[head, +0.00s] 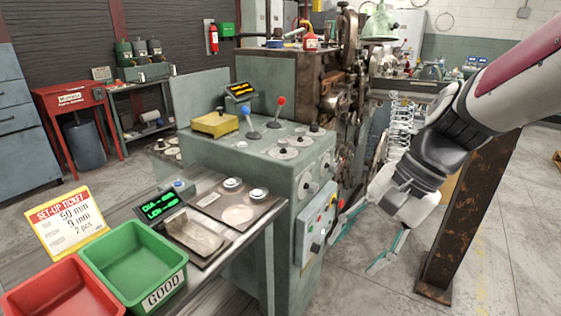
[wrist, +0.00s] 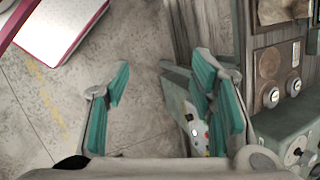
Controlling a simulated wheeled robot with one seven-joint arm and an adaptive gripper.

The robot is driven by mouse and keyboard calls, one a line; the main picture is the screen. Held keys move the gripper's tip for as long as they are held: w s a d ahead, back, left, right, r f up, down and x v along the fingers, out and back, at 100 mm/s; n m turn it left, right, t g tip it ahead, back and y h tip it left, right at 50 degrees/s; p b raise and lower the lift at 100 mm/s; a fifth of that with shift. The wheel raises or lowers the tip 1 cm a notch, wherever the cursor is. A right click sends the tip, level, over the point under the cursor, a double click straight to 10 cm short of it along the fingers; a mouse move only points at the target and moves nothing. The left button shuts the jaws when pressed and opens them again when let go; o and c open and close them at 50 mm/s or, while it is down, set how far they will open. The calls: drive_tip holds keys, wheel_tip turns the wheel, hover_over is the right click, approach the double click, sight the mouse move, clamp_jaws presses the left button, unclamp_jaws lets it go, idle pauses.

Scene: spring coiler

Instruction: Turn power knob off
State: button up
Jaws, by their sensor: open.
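The control panel (head: 307,232) is a light grey plate on the side of the green-grey machine, with small coloured buttons. A black knob (head: 316,248) sits low on it; which way it points is too small to tell. My gripper (head: 358,244) is open and empty, just right of the panel, its teal fingers spread. One finger is close to the panel's right edge; I cannot tell whether they touch. In the wrist view, my gripper (wrist: 160,85) has its fingers wide apart, and the panel (wrist: 196,132) shows partly behind the right finger. The knob is not clear there.
The machine's top (head: 262,142) carries levers with blue and red balls and several dials. A rusty post (head: 468,215) stands right of my gripper. A bench with a green GOOD bin (head: 132,262) and a red bin (head: 48,290) is at left. Floor beyond the fingers is clear.

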drive_tip(key=w+f+m+y+b, duration=0.5)
drive_tip(key=w+f+m, duration=0.2)
drive_tip(key=w+f, duration=0.5)
drive_tip(key=m+t+y+b, duration=0.3)
drive_tip(key=m+t+b, duration=0.8)
drive_tip(key=m, duration=1.1)
approach(316, 248)
drive_tip(key=w+a+f+t+b, duration=0.1)
drive_tip(key=w+a+f, duration=0.1)
drive_tip(key=w+a, duration=0.3)
drive_tip(key=shift+w+a, duration=0.4)
drive_tip(key=shift+w, duration=0.25)
drive_tip(key=c, duration=1.2)
